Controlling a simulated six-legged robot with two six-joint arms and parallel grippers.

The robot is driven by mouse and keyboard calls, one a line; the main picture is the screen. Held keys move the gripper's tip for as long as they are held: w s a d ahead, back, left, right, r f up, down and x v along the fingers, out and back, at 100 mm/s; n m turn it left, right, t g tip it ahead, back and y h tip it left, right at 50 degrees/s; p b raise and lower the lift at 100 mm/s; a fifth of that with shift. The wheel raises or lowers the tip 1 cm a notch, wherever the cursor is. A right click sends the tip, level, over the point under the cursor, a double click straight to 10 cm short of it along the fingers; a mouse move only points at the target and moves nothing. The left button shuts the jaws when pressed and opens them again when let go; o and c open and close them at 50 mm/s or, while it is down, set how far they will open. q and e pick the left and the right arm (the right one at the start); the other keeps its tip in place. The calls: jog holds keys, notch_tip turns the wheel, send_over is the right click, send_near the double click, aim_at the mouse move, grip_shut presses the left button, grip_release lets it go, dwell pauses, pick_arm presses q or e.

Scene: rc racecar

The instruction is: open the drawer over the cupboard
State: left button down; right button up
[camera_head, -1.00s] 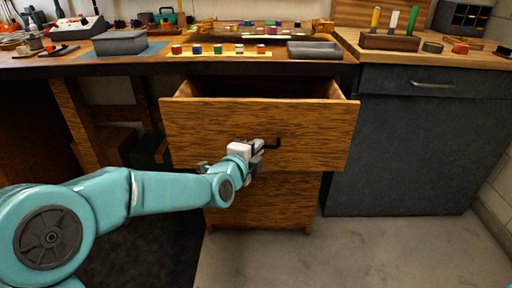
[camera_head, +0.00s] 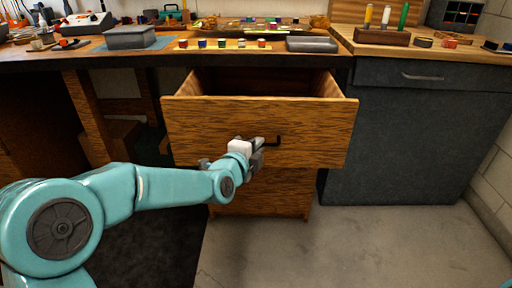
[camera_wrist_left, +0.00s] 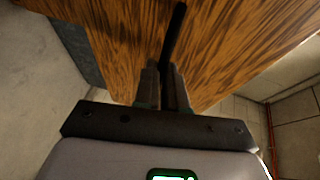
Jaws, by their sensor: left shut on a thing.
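A wooden drawer (camera_head: 235,125) under the workbench stands open, pulled well out, with its inside partly showing. Its dark bar handle (camera_head: 278,141) is on the front. My left gripper (camera_head: 258,148) is at this handle, shut on it. In the left wrist view, the fingers (camera_wrist_left: 163,88) close around the dark handle (camera_wrist_left: 174,38), in front of the wood-grain drawer front (camera_wrist_left: 125,50). To the right, a dark grey drawer (camera_head: 425,77) with a metal handle (camera_head: 422,77) sits shut over a grey cupboard (camera_head: 400,140). My right gripper is out of view.
The workbench top (camera_head: 300,57) holds a grey box (camera_head: 130,38), several small coloured blocks and a grey tray (camera_head: 312,45). A wooden rack (camera_head: 382,36) with coloured tools stands on the right counter. The concrete floor (camera_head: 330,245) in front is clear.

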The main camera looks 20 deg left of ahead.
pick_arm(q)
jog(key=shift+w+a, duration=0.1)
jog(key=c, duration=1.2)
grip_release()
jog(key=p+v, duration=0.3)
jog(key=v, duration=1.3)
